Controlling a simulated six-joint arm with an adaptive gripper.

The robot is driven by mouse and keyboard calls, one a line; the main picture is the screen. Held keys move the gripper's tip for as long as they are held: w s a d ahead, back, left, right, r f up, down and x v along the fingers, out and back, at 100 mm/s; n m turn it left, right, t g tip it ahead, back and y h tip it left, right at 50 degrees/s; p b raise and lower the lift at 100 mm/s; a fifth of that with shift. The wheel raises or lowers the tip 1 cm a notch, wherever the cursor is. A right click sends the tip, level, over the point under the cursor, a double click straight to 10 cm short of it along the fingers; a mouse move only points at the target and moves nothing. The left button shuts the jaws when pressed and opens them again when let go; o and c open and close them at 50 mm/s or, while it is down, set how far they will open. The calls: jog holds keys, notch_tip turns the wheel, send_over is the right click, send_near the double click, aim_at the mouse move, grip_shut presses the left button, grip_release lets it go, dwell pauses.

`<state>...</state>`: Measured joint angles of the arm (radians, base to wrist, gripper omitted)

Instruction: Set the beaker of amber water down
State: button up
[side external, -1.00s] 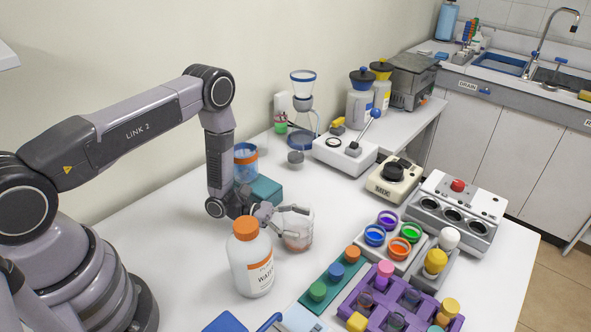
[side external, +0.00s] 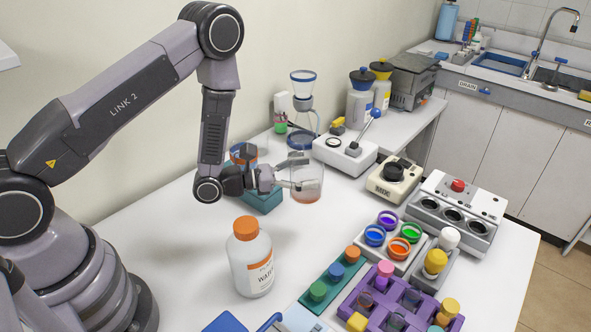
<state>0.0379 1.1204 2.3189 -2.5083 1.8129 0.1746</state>
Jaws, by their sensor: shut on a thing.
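A clear beaker (side external: 307,186) with a shallow layer of amber-pink liquid (side external: 306,197) at its bottom is held upright above the white table. My gripper (side external: 290,176) is shut on the beaker from its left side. The beaker looks raised off the table, near the teal block (side external: 262,202) behind the gripper. My gripper partly hides the teal block and the blue-and-orange banded vessel (side external: 243,153) behind it.
A white bottle with an orange cap (side external: 250,258) stands in front of my gripper. A white device with a lever (side external: 345,154) and the MIX unit (side external: 394,178) stand to the right. Coloured pots (side external: 388,237) and a purple rack (side external: 372,316) are at front right. Table between the bottle and MIX unit is clear.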

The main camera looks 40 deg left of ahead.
jog(key=shift+s+a+r+n+t+y, duration=0.15)
jog(key=shift+a+n+t+y, duration=0.1)
jog(key=shift+n+t+y, duration=0.2)
jog(key=shift+w+a+r+n+t+y, duration=0.15)
jog(key=shift+a+n+t+y, duration=0.15)
jog(key=shift+y, duration=0.25)
jog(key=shift+n+y, duration=0.25)
jog(key=shift+y, duration=0.05)
jog(key=shift+w+d+f, duration=0.55)
jog(key=shift+w+f, duration=1.6)
jog(key=shift+w, duration=0.05)
jog(key=shift+w+d+f, duration=0.55)
jog(key=shift+w+f, duration=1.55)
jog(key=shift+w, duration=0.15)
jog(key=shift+w+d+f, duration=0.55)
jog(key=shift+w+f, duration=1.6)
jog(key=shift+w, duration=0.05)
jog(key=shift+f, duration=0.1)
jog(key=o, duration=1.2)
jog(key=shift+f, duration=0.1)
